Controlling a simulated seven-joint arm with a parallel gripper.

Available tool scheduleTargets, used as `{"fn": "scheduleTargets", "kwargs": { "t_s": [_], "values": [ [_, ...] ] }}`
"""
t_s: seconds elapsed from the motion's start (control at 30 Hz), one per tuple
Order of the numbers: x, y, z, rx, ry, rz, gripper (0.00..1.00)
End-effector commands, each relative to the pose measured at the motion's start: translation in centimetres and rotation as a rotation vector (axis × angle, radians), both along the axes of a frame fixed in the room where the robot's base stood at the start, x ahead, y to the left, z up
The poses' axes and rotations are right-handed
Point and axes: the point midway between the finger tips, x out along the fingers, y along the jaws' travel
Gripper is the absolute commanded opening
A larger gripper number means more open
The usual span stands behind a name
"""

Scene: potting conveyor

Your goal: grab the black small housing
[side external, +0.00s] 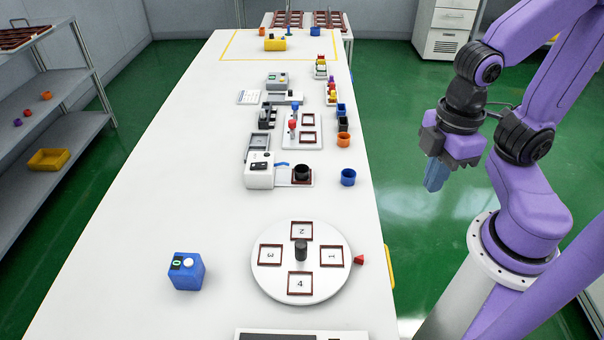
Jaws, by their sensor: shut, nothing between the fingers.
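A small black housing (343,124) stands near the table's right edge, in a row between a blue housing (341,109) and an orange housing (343,140). Another black round housing (302,171) sits on a brown-framed square beside a white device. I cannot tell for sure which of the two black ones is the small housing. My gripper (435,179) has blue fingers pointing down. It is shut and empty, right of the table over the green floor, well apart from both black housings.
A second blue housing (348,177) stands by the right edge. A white turntable (264,282) with numbered frames and a dark central post is near the front. A blue box (187,271) stands at the left. The table's left side is mostly clear.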

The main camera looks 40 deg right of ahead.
Motion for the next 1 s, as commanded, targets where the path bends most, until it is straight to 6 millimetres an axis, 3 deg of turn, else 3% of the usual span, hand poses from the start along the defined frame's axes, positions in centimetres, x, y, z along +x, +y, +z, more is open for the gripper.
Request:
{"fn": "scheduleTargets", "kwargs": {
  "t_s": [0.13,0.33,0.37,0.73,1.0],
  "values": [
    [0.0,0.0,0.0,0.000,0.000,0.000,0.03],
    [0.0,0.0,0.0,0.000,0.000,0.000,0.68],
    [0.0,0.0,0.0,0.000,0.000,0.000,0.71],
    [0.4,0.1,-0.1,-0.010,0.025,-0.053,0.71],
    [3.9,0.7,-1.2,-0.063,0.236,-0.487,0.71]
  ]
}}
